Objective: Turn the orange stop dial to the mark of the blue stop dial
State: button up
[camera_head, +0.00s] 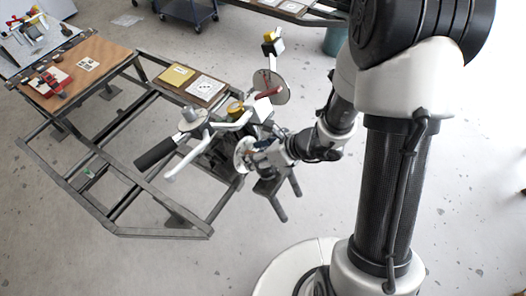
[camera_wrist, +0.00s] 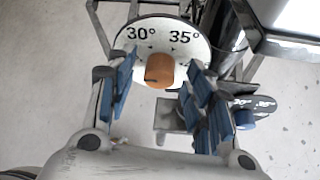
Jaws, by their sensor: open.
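The orange stop dial (camera_wrist: 160,70) is a short orange knob on a white round plate (camera_wrist: 142,27) marked 30° and 35°, with small ticks. The knob's pointer cannot be made out. My gripper (camera_wrist: 160,82) is open, its blue-padded fingers left and right of the orange knob with gaps on both sides. The blue stop dial (camera_wrist: 244,119) is a small blue knob to the lower right, on a dark plate with small markings; its setting is too small to read. In the head view my gripper (camera_head: 255,151) is at a white disc (camera_head: 242,156); the knobs are hidden there.
A grey metal frame (camera_head: 160,232) carries the mechanism. A black-gripped lever (camera_head: 156,153) and a white lever (camera_head: 185,160) stand close left of my gripper. An upright post with a round plate (camera_head: 270,86) stands behind. A wooden board (camera_head: 105,58) lies at the upper left.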

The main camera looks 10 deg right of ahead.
jog(key=v, duration=1.1)
jog(key=shift+s+d+r, duration=0.2)
jog(key=shift+d, duration=0.05)
